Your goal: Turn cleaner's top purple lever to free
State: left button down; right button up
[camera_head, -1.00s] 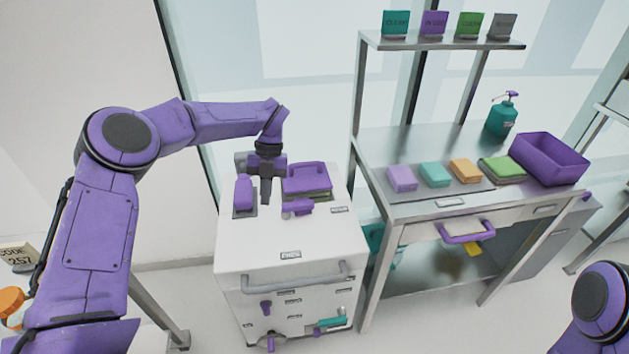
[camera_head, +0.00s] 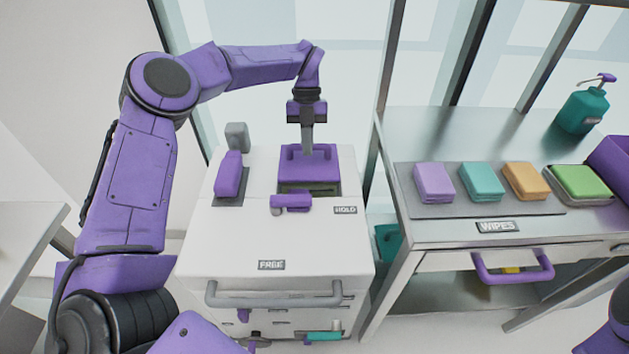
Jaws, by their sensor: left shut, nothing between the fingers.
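The cleaner (camera_head: 230,255) is a white box-shaped cabinet with a grey front rail, left of the steel table. Its top purple lever (camera_head: 291,202) lies flat and points sideways toward the HOLD label (camera_head: 345,210). The FREE label (camera_head: 271,265) is at the front edge of the top.
The steel table (camera_head: 460,230) on the right carries several coloured wipes and a teal pump bottle (camera_head: 583,107). The cleaner's front top is clear.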

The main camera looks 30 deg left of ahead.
aim_at(308, 181)
pick_arm(q)
jog(key=shift+w+f, duration=0.1)
jog(key=shift+w, duration=0.05)
jog(key=p+x, duration=0.2)
jog(key=x, duration=0.8)
